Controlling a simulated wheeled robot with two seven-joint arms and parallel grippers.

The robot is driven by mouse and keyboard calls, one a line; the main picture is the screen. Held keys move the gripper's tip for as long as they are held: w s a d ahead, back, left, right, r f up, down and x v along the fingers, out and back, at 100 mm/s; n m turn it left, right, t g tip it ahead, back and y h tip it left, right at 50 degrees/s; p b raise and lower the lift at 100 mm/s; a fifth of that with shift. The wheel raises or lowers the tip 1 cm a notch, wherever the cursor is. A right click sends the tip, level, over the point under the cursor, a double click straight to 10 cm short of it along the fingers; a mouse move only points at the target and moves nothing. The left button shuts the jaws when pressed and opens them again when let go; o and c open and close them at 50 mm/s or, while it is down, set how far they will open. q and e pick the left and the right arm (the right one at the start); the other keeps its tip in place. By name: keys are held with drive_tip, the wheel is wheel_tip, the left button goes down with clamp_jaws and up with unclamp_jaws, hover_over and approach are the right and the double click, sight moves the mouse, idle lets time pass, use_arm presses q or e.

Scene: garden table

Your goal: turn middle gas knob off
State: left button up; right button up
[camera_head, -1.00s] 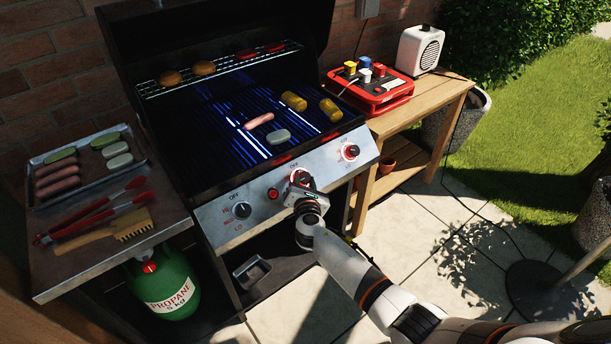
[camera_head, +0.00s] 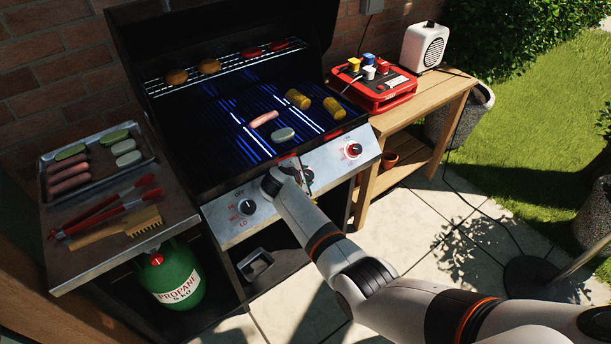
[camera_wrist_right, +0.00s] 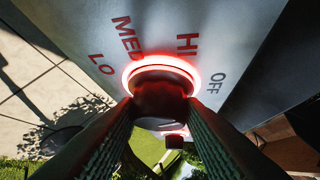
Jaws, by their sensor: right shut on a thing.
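The middle gas knob (camera_wrist_right: 163,92) shows in the right wrist view as a dark cap inside a glowing red ring. LO, MED, HI and OFF are printed around it on the steel panel (camera_wrist_right: 235,45). My right gripper (camera_wrist_right: 160,108) is shut on this knob, one finger on each side. The knob's pointer is hidden, so I cannot tell its setting. In the head view my right wrist covers most of the middle knob on the grill's front panel (camera_head: 325,160). My left gripper is not in view.
The left knob (camera_head: 247,207) and the red-lit right knob (camera_head: 353,150) flank my wrist. Blue light glows under the grate (camera_head: 245,155), where a sausage (camera_head: 264,119) and corn lie. A side shelf holds a tray (camera_head: 143,160) and tongs (camera_head: 110,208). A propane tank (camera_head: 178,278) stands below.

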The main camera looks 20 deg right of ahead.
drive_tip(key=shift+w+r+m+g+y, duration=0.15)
drive_tip(key=shift+m+g+y, duration=0.15)
drive_tip(key=shift+m+g, duration=0.8)
drive_tip(key=shift+w+d+m+g+y+b, duration=0.15)
drive_tip(key=shift+m+g+y+b, duration=0.55)
drive_tip(key=shift+m+g, duration=0.7)
drive_tip(key=shift+m, duration=0.4)
drive_tip(key=o, duration=1)
drive_tip(key=shift+d, duration=0.1)
drive_tip(key=shift+t, duration=0.3)
drive_tip(key=shift+r, duration=0.1)
drive_tip(key=shift+p+v, duration=0.85)
drive_tip(key=shift+v, duration=5.1)
